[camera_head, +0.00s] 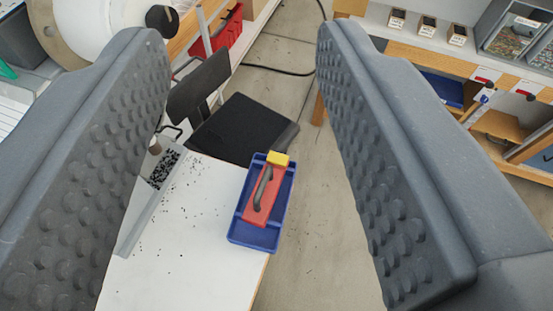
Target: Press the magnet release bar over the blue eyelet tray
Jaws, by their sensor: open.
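The blue eyelet tray (238,229) lies on the white table near its right edge. The magnet release bar is a red block (252,215) with a dark curved handle (262,188) and a yellow end piece (278,158). It sits on or just over the tray, and I cannot tell whether it touches the tray floor. My gripper (243,170) is open, with its two grey studded fingers wide apart at left and right. The tray and bar show in the gap between the fingers, farther off. Nothing is held.
The white table (180,265) carries scattered small black bits and a metal-edged trough (160,170) of dark pieces at left. A black chair (245,128) stands behind the table. Shelves with small boxes (428,25) stand at the right. Open floor (315,210) lies right of the table.

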